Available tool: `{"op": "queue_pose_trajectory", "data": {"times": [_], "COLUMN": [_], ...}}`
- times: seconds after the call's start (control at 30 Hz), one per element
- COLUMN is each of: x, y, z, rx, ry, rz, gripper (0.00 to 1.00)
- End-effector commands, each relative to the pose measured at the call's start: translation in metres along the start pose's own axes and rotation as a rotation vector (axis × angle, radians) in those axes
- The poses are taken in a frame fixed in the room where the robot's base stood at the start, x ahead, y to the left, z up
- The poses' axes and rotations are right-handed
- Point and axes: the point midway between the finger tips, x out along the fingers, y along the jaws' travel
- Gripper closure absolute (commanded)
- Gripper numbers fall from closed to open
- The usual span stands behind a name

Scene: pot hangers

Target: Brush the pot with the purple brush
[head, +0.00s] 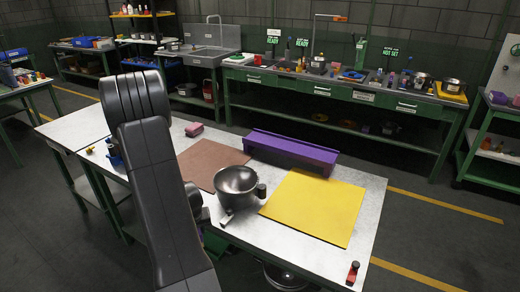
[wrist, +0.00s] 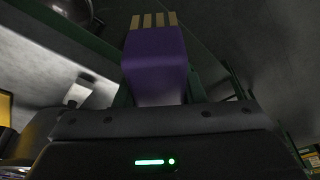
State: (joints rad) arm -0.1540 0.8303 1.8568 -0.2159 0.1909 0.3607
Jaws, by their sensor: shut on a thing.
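The purple brush (wrist: 155,55) extends forward from my gripper (wrist: 158,105) in the wrist view, with several tan bristle tufts at its far end. My gripper is shut on the brush; its fingertips are hard to make out. The silver pot (head: 236,180) stands on the metal table in the head view, between a brown mat and a yellow mat. A dark rounded part of the pot shows at the top left of the wrist view (wrist: 68,8), apart from the bristles. My arm hides the gripper and brush in the head view.
The yellow mat (head: 315,207) lies right of the pot and the brown mat (head: 200,162) left of it. A long purple block (head: 290,152) stands behind the pot. A red-and-black item (head: 352,273) lies at the table's front right corner. The yellow mat is clear.

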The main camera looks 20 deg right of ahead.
Motion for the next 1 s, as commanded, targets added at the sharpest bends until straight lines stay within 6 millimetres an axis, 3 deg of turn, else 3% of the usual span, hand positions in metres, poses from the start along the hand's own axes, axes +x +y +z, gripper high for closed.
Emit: {"op": "queue_pose_trajectory", "data": {"times": [0.07, 0.27, 0.6, 1.0], "x": [-0.015, -0.040, -0.117, -0.182], "y": [0.000, 0.052, 0.147, 0.204], "z": [-0.004, -0.019, -0.027, -0.017], "rx": [-0.001, 0.028, 0.057, 0.053], "ry": [0.000, 0.003, -0.007, 0.004], "rz": [0.000, 0.032, 0.046, 0.016], "gripper": [0.93, 0.93, 0.93, 0.93]}}
